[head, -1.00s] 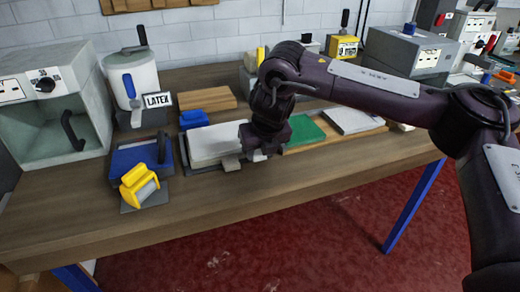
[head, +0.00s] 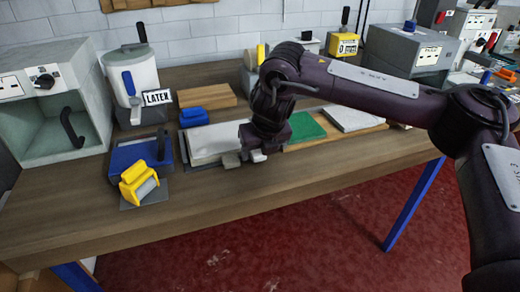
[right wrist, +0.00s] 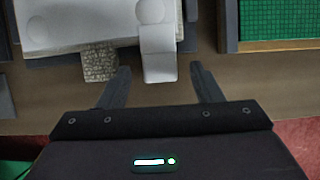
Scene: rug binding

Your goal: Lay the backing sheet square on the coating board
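A pale backing sheet (head: 212,139) lies flat over the dark coating board (head: 203,165) left of my right gripper. In the right wrist view the sheet (right wrist: 85,22) fills the upper left, and a white tab (right wrist: 158,55) sticks out from its near edge. A woven grey-brown tab (right wrist: 99,62) shows beside it, lower down. My right gripper (head: 256,157) is at the sheet's near right corner. In the right wrist view its fingers (right wrist: 160,84) stand apart on both sides of the white tab, with gaps. My left gripper is out of view.
A green piece (head: 306,127) and a white sheet (head: 354,119) lie on a wooden board to the right. The table's front strip is clear.

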